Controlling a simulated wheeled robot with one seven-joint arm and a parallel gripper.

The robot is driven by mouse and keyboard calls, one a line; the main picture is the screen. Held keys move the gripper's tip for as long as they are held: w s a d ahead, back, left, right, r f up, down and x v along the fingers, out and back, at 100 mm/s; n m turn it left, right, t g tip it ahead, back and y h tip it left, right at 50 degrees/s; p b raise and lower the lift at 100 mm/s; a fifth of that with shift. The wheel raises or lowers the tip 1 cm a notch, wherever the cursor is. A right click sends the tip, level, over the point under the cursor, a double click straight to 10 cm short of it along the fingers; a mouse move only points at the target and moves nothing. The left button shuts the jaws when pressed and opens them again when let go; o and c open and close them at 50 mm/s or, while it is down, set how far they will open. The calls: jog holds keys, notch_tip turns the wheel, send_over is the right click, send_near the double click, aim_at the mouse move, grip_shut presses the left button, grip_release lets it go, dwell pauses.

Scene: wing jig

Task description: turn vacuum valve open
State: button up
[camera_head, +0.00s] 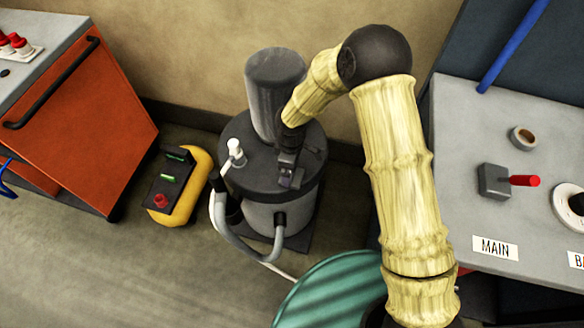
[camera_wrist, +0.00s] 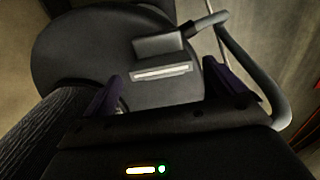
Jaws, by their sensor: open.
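My gripper (camera_head: 288,180) is over the dark round lid of a canister-like vacuum unit (camera_head: 244,170) on the floor. In the wrist view my gripper (camera_wrist: 163,76) is open, with its two dark purple fingers apart. A grey block (camera_wrist: 158,46) with a pale strip shows on or above the lid, beyond the fingers and in line with the gap. Nothing is visibly held, and contact cannot be told. A grey block with a red lever (camera_head: 524,181) sits on the right bench above a MAIN label, the lever pointing right. Which part is the vacuum valve is not marked.
A dark grey cylinder (camera_head: 275,92) rises from the lid, and a white fitting (camera_head: 236,152) stands at its left. A grey hose (camera_head: 246,252) loops in front. A yellow and black unit (camera_head: 182,187) and an orange cabinet (camera_head: 85,125) stand left. The right bench (camera_head: 455,140) bears rolls.

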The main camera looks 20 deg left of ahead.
notch_tip(320, 180, up, 15)
jog(key=shift+f+p, duration=0.2)
jog(key=shift+p, duration=0.1)
dwell(0.4)
jog(key=w+d+r+m+t+p, duration=0.15)
jog(key=d+r+m+p, duration=0.55)
jog(key=d, duration=1)
jog(key=s+d+r+m+p, duration=0.1)
jog(key=s+d+r+m, duration=0.2)
jog(key=d+r+m, duration=0.2)
jog(key=s+d+r+m+t+p, duration=0.1)
jog(key=s+d+r+m, duration=0.3)
jog(key=d+m, duration=0.3)
jog(key=d+r, duration=0.1)
jog(key=d, duration=0.4)
jog(key=shift+s+d, duration=0.1)
